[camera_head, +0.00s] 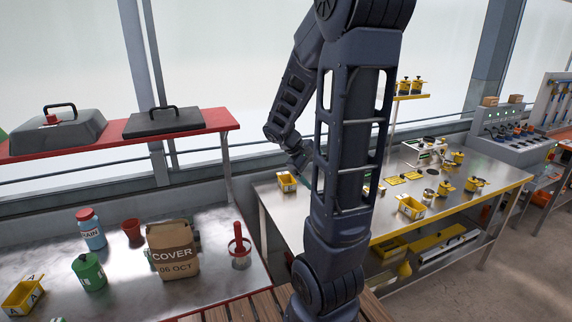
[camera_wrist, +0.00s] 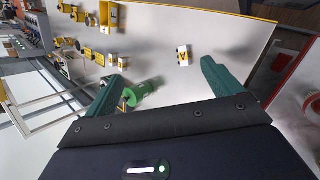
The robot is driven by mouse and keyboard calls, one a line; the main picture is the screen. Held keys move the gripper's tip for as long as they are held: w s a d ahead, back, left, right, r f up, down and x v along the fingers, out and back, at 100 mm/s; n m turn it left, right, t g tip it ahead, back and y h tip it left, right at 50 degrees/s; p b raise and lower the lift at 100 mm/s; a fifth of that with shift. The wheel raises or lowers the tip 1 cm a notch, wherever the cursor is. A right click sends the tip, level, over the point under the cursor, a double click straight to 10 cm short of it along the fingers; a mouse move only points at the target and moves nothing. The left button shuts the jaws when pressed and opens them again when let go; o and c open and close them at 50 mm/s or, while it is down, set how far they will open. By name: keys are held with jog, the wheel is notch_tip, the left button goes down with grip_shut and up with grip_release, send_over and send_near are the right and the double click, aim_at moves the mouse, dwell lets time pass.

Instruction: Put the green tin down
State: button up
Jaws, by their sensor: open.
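My gripper (camera_wrist: 164,70) shows in the wrist view with its two teal fingers spread wide apart. A green cylinder (camera_wrist: 146,92), which looks like the green tin, lies across the picture between the fingers, close to the left finger. I cannot tell whether it touches that finger. It appears over or on the steel table (camera_wrist: 205,25); its footing is not clear. In the head view my arm hides most of the gripper and this cylinder. A separate green container (camera_head: 89,272) with a lid stands on the left bench.
The right table (camera_head: 462,200) holds yellow bins (camera_head: 411,208), yellow plates and small yellow-topped items. A red shelf (camera_head: 190,138) stands behind.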

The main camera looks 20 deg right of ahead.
jog(key=s+a+r+m+t+y, duration=0.2)
jog(key=s+a+r, duration=0.3)
jog(key=a, duration=0.3)
jog(key=s+a+r+m+t+y, duration=0.2)
jog(key=s+a+r+t+y, duration=0.2)
jog(key=s+a+r+y, duration=0.1)
jog(key=s+a+r, duration=0.1)
jog(key=a, duration=0.1)
jog(key=shift+a, duration=0.35)
jog(key=shift+o, duration=0.4)
jog(key=shift+r, duration=0.2)
